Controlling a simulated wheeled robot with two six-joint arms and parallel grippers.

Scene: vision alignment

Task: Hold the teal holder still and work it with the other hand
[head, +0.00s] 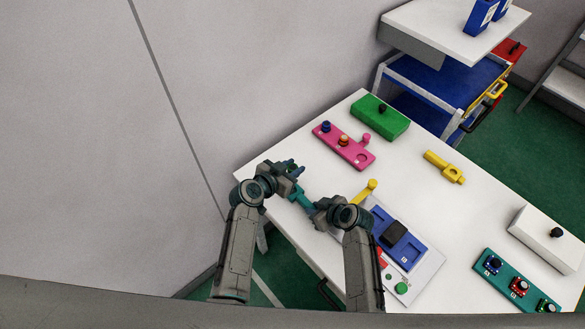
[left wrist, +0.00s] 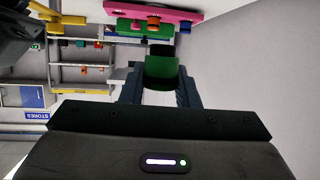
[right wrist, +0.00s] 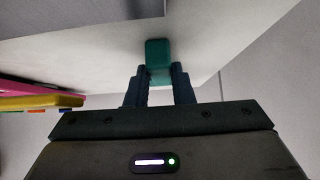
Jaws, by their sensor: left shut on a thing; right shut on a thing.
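The teal holder (head: 302,196) is a bar at the near left edge of the white table. My right gripper (head: 315,206) is shut on its end. In the right wrist view the teal holder (right wrist: 158,54) shows as a block at the fingertips. My left gripper (head: 292,167) is just above and left of the teal holder in the head view. The left wrist view shows it shut on a green piece (left wrist: 160,68) with a dark end. Whether this piece touches the teal holder is hidden.
On the table (head: 403,190) are a pink board (head: 352,156) with knobs, a green box (head: 372,122), a yellow tool (head: 437,161), a blue tray (head: 410,253), a white box (head: 540,240) and a teal panel (head: 500,286). A yellow handle (head: 366,189) is close beside my right gripper.

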